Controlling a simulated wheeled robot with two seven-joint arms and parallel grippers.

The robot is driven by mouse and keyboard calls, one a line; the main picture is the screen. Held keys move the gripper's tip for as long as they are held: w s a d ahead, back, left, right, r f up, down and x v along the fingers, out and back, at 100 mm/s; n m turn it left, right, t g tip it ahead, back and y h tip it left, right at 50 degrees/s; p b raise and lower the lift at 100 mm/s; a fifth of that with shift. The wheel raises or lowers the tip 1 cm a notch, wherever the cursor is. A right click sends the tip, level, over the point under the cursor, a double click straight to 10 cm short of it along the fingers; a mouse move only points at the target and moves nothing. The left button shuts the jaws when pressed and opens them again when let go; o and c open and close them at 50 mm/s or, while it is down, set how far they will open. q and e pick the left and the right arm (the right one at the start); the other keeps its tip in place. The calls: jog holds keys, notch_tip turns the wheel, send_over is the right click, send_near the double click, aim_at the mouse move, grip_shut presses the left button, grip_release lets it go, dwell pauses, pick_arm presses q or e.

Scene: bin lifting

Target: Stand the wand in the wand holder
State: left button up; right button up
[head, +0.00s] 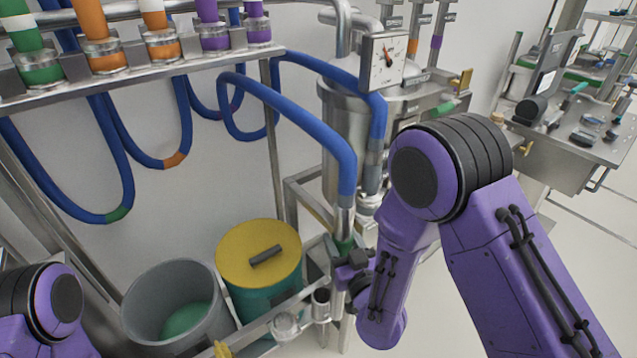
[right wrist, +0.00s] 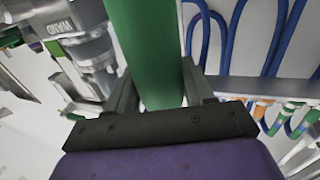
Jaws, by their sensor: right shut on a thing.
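The wand (head: 345,222) hangs at the end of a thick blue hose, with a metal upper part and a green section below. My right gripper (head: 349,268) is shut on the green section. In the right wrist view the green wand (right wrist: 147,50) runs between the fingers of the gripper (right wrist: 160,95). The wand holder (head: 321,303) looks like a small metal cup on the rail, just left of and below the gripper. A metal fitting marked WAND (right wrist: 75,35) shows in the right wrist view, apart from the wand. The wand's lower end is hidden. My left gripper is out of view.
A grey bin (head: 178,300) and a yellow-lidded green bin (head: 258,262) stand left of the wand. A steel vessel with a gauge (head: 383,62) stands behind it. Blue hoses (head: 230,90) loop from the rack. A workbench (head: 560,145) stands at far right.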

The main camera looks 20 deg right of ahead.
jog(key=w+a+r+y+p, duration=0.1)
jog(key=w+a+r+p, duration=0.1)
jog(key=w+r+p, duration=0.5)
pick_arm(q)
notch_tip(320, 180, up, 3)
jog(key=b, duration=0.5)
pick_arm(e)
jog(key=f, duration=0.3)
jog(key=shift+w+f+n, duration=0.3)
jog(key=shift+w+n, duration=0.05)
jog(key=shift+n, duration=0.05)
pick_arm(q)
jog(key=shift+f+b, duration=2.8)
jog(key=shift+b, duration=0.1)
pick_arm(e)
notch_tip(320, 180, down, 6)
jog(key=shift+f, duration=0.1)
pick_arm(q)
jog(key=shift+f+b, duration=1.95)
pick_arm(e)
jog(key=shift+f, duration=2.2)
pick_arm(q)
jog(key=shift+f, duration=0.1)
pick_arm(e)
jog(key=shift+f, duration=0.1)
